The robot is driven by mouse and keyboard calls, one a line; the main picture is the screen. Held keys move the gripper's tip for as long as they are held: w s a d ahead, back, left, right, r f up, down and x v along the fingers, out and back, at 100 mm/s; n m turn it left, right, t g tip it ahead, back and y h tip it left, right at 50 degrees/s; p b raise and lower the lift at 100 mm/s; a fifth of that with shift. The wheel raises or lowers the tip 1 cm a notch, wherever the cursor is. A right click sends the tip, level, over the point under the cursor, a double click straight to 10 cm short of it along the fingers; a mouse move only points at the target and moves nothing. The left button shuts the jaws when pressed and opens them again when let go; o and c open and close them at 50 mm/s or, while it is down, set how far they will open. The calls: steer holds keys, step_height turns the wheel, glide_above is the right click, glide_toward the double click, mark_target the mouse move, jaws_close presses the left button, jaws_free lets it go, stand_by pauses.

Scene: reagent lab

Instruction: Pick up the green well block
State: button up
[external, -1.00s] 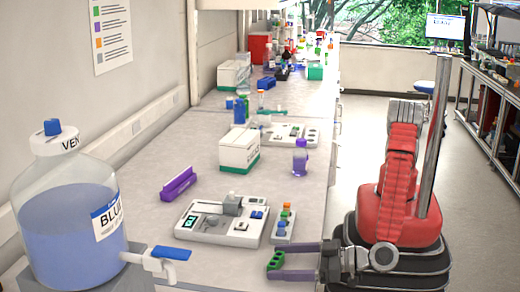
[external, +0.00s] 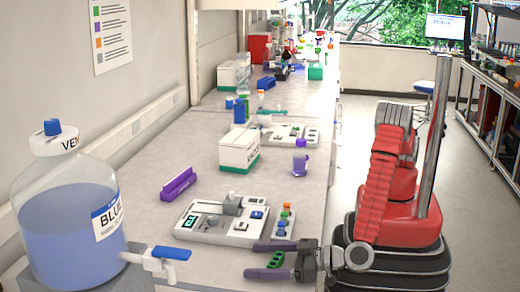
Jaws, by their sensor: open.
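The small green well block (external: 276,260) sits near the front right edge of the bench, with dark wells in its top. My gripper (external: 250,260) is open, with one finger on the far side of the block and one on the near side. The fingertips reach past the block to the left. The block lies between the fingers, and its lower edge is partly hidden by the near finger. Whether either finger touches it I cannot tell.
A small rack with coloured caps (external: 285,222) stands just behind the far finger. A white instrument (external: 221,221) lies to its left. A large bottle of blue liquid (external: 68,225) with a tap (external: 165,255) stands at the front left. A purple bottle (external: 300,160) stands farther back.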

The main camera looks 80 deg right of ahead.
steer(key=shift+c, duration=0.6)
steer(key=c, duration=1)
steer(key=shift+r, duration=0.1)
step_height(320, 180, up, 10)
stand_by(0.6)
